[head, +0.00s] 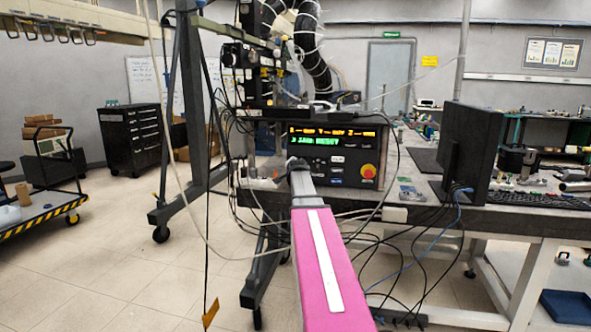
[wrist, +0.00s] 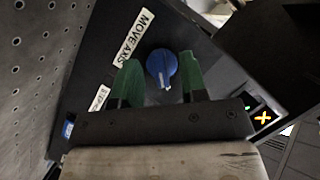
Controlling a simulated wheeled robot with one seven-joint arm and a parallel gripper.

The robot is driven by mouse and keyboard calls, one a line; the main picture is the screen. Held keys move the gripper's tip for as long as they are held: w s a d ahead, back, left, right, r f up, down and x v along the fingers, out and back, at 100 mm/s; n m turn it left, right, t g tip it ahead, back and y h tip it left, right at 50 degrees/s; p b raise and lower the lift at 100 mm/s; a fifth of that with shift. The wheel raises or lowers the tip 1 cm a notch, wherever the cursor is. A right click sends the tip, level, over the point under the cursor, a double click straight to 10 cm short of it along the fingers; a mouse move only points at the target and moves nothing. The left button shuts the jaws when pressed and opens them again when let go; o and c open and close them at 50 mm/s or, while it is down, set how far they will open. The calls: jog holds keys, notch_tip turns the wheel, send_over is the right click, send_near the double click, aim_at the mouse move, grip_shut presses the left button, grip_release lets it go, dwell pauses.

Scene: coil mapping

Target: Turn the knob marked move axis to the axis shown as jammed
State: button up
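The blue knob (wrist: 161,68) sits on a dark panel in the wrist view, beside a white label reading MOVE AXIS (wrist: 132,38). A pale ridge shows on the knob's lower side. My gripper (wrist: 160,62) is open, with one green finger on each side of the knob. In the head view, the control box (head: 340,160) has a lit display (head: 332,136) with orange text above green text, too small to read surely. My arm covers the box's left part, and the knob is hidden there.
A lit orange X (wrist: 262,117) shows at right. A red button (head: 368,171) sits on the box's right side. Cables hang around the box, and a monitor (head: 465,150) stands on the bench to the right.

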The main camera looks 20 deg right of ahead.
grip_shut()
jog(key=n+g+h, duration=0.1)
jog(key=n, duration=0.2)
jog(key=n+g+h, duration=0.2)
jog(key=n, duration=0.1)
jog(key=n+g+h, duration=0.1)
jog(key=n, duration=0.2)
jog(key=shift+w+a+h, duration=0.1)
jog(key=shift+a+h, duration=0.05)
jog(key=shift+h, duration=0.15)
jog(key=shift+n+g+h, duration=0.4)
jog(key=shift+n+h, duration=0.5)
jog(key=shift+n, duration=0.7)
